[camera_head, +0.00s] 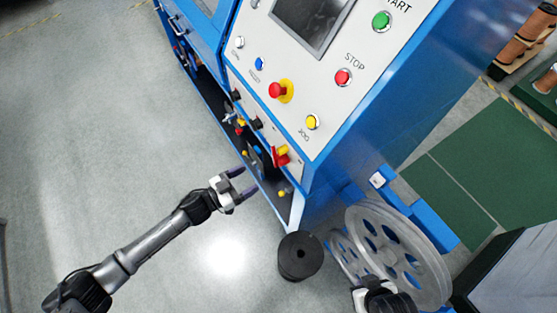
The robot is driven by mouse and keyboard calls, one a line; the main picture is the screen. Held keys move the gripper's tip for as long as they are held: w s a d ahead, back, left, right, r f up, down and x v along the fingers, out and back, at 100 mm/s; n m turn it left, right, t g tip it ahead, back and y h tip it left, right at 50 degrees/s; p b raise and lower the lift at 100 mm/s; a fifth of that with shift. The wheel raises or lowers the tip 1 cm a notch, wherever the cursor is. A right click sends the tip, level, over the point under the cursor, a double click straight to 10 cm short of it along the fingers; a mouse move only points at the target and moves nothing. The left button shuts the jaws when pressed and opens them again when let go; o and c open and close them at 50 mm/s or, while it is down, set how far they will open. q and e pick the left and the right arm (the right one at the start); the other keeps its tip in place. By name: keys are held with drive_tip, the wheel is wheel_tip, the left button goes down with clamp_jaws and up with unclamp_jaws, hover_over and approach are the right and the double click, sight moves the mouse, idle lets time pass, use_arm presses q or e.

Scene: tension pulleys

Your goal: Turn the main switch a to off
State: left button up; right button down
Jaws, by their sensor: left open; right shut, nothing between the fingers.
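A red and yellow rotary switch (281,155), which looks like the main switch, sits low on the front of the blue and white machine, near its bottom corner. I cannot read a label or its position. My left gripper (246,181) is open and empty, with dark fingers pointing toward the machine front. It is to the left of and below the switch in the picture, apart from it. My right gripper (368,288) is partly in view at the bottom edge, shut and empty, in front of the large pulley wheel; its fingertips are hard to make out.
The panel (300,80) carries a red emergency button (276,90), stop button (343,77), green start button (381,20) and yellow jog button (312,121). Grey pulley wheels (440,275) and a black cylinder (300,257) stand at lower right. Open floor (90,130) lies left.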

sight(278, 161)
use_arm(q)
drive_tip(key=x, duration=1.1)
drive_tip(key=shift+w+d+b, duration=0.15)
drive_tip(key=shift+d+b, duration=0.15)
drive_tip(key=c, duration=1.3)
